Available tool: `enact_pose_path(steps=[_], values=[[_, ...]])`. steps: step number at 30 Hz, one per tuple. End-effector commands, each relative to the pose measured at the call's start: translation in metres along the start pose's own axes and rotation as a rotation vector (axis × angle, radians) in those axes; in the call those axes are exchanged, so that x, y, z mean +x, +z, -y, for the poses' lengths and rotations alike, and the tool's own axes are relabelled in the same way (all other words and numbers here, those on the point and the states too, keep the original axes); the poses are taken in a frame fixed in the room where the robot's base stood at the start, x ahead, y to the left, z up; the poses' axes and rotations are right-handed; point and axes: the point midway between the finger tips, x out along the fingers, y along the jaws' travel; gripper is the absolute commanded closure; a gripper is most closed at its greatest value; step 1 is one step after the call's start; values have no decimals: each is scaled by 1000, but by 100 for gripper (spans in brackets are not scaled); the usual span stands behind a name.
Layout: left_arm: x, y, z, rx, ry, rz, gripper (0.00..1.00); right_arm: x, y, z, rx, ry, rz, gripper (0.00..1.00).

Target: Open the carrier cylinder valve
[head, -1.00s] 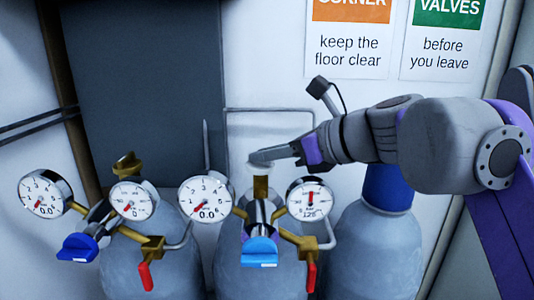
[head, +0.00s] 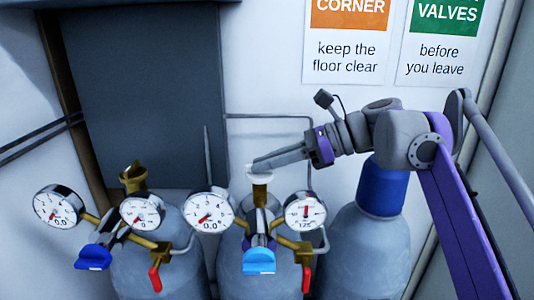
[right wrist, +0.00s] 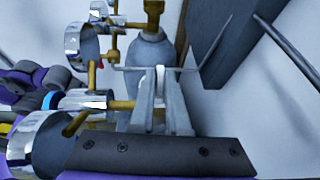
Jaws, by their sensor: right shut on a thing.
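The middle grey cylinder (head: 232,270) has a pale round valve handwheel (head: 262,178) on a brass stem at its top. My right gripper (head: 256,167) reaches in from the right and is shut on this handwheel, partly covering it. The right wrist view shows its two fingers (right wrist: 162,105) close together, with a small pale part of the handwheel (right wrist: 160,72) between their tips. Below sits a regulator with a light blue knob (head: 259,262), a left gauge (head: 207,212) with its needle low and a right gauge (head: 305,211) with its needle near upright. My left gripper is out of view.
A left cylinder (head: 150,275) has a brass valve (head: 133,176), a dark blue knob (head: 93,257) and two gauges. A blue-capped cylinder (head: 382,190) stands right, under my right arm. Red levers (head: 155,279) hang near the regulators. A dark panel (head: 135,95) is behind.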

Motion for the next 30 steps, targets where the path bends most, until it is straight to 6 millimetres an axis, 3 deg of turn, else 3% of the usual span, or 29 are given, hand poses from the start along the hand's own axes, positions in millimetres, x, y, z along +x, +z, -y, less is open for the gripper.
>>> enact_pose_path(steps=[6,22,23,27,30], values=[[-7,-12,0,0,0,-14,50,-1,2,2,-32,69,3,100],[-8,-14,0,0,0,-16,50,0,1,2,-41,96,5,100],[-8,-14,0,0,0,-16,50,0,2,2,-41,96,5,85],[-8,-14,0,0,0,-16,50,0,1,2,-41,96,4,59],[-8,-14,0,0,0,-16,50,0,1,2,-41,96,3,56]])
